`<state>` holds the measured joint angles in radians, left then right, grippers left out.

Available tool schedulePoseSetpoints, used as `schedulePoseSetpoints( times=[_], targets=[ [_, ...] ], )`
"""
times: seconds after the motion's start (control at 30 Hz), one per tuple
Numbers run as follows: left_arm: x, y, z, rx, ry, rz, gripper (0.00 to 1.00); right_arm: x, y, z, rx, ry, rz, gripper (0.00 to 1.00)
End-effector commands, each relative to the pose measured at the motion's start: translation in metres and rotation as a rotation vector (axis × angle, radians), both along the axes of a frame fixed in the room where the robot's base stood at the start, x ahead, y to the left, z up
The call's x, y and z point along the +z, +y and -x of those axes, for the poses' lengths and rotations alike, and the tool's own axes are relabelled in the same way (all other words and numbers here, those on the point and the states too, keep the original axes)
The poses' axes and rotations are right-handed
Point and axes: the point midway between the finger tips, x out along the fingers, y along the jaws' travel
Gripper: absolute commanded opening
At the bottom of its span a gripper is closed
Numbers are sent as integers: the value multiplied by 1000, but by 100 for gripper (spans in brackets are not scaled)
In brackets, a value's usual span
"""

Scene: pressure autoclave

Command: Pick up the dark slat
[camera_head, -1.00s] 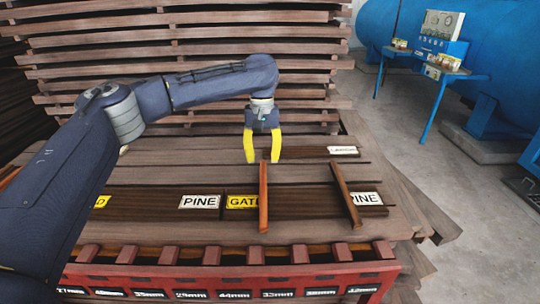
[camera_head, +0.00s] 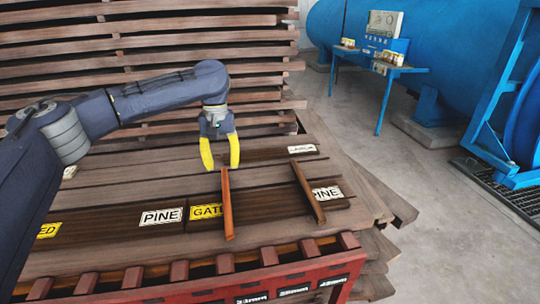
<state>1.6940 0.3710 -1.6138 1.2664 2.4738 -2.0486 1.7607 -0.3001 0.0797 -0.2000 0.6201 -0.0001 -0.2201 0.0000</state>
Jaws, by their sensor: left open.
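The dark slat (camera_head: 308,191) is a thin brown strip on the right part of the plank stack, lying across the boards beside a white PINE label. A second, more orange-brown slat (camera_head: 227,204) lies to its left, by the yellow label. My left gripper (camera_head: 220,168) has two yellow fingers spread apart, with nothing seen between them. It points down at the far end of the orange-brown slat, left of the dark slat and apart from it. I cannot tell whether a finger touches the orange-brown slat. My right gripper is out of view.
The slats lie on a wide plank stack (camera_head: 120,196). A red rack (camera_head: 215,286) with size labels runs along its front. Tall board piles (camera_head: 140,50) stand behind. A blue table (camera_head: 376,66) and blue tank stand at the back right, with clear floor (camera_head: 425,190) before them.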

Motion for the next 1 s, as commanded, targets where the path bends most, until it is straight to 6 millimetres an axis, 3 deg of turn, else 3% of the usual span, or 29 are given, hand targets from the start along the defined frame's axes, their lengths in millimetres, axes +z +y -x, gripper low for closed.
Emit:
schedulePoseSetpoints(
  times=[0.4, 0.43, 1.0],
  targets=[
    [0, 0, 0, 0, 0, 0, 39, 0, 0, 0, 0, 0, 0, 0],
    [0, 0, 0, 0, 0, 0, 39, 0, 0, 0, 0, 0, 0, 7],
    [0, 0, 0, 0, 0, 0, 39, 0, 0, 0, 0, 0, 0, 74]
  ],
)
